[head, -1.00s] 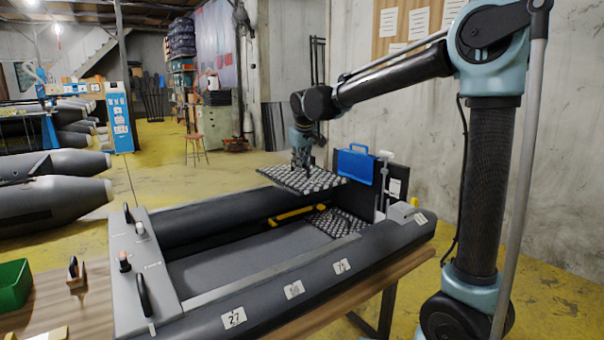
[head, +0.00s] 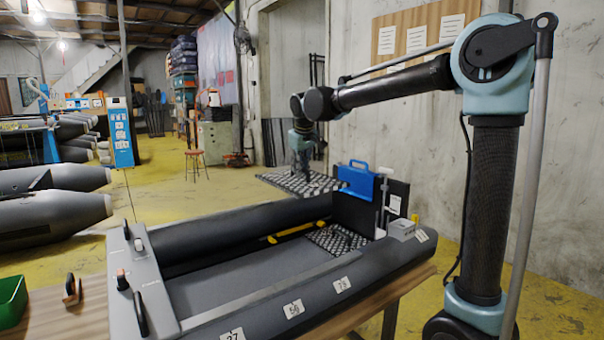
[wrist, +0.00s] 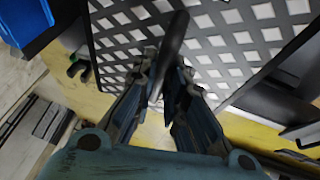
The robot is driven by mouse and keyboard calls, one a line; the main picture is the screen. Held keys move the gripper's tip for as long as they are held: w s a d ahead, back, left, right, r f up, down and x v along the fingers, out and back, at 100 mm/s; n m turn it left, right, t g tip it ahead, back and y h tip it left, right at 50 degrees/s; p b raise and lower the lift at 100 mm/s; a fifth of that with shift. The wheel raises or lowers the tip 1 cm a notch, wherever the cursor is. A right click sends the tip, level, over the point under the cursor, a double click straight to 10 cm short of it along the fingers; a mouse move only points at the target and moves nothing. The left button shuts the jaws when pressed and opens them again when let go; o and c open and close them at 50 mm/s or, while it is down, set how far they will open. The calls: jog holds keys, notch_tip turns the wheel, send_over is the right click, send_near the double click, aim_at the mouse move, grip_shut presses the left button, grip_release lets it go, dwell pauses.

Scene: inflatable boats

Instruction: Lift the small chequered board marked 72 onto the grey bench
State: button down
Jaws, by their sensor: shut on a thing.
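A black-and-white chequered board (head: 290,183) hangs roughly level in the air above the right part of the dark grey boat (head: 215,213). My gripper (head: 304,172) is above it. In the wrist view my gripper (wrist: 162,84) is shut on a black upright handle (wrist: 174,42) of the board (wrist: 225,28). No number can be read on the held board. A second chequered board (head: 335,239) lies inside the boat at its right end. A grey panel (head: 138,285) with handles spans the boat's left end; I cannot tell whether it is the bench.
A blue case (head: 357,181) and a dark upright panel (head: 385,200) stand close right of the held board. A yellow bar (head: 295,232) lies in the boat. A grey box (head: 402,230) sits on the right end. The boat's middle floor is clear.

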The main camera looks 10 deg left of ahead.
notch_tip(320, 180, up, 12)
jog(key=shift+f, duration=0.25)
dwell(1.9)
jog(key=shift+f, duration=0.1)
